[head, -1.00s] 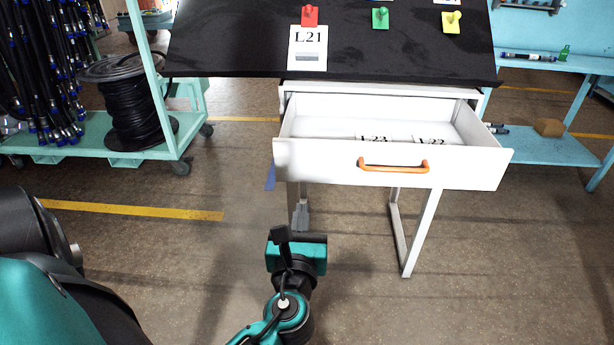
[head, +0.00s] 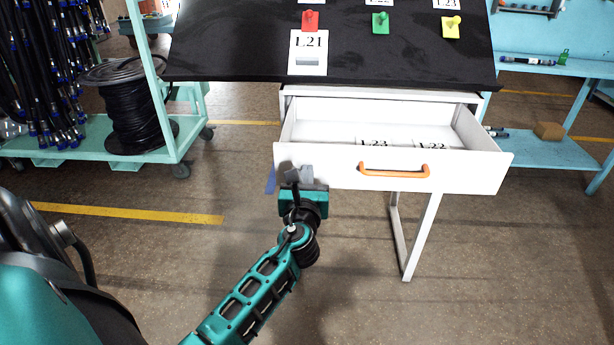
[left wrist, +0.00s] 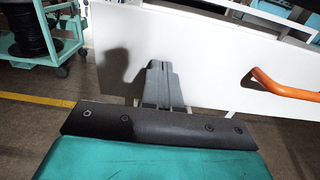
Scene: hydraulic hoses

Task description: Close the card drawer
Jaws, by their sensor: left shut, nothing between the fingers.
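The white card drawer (head: 335,172) is pulled out under the black table top. Its front carries an orange handle (head: 394,171), and cards marked L23 and L22 lie inside. My left gripper (head: 296,172) is shut and empty at the left part of the drawer front, left of the handle. In the left wrist view the shut fingers (left wrist: 161,84) point at the white drawer front (left wrist: 215,65) and cast a shadow on it. I cannot tell whether they touch it. The orange handle (left wrist: 284,88) is to their right. My right gripper is not in view.
The black table top (head: 240,50) above holds red, green and yellow pegs and an L21 card (head: 308,53). A teal rack (head: 150,140) with a black hose reel stands left. A blue bench (head: 560,150) stands right. The floor before the drawer is clear.

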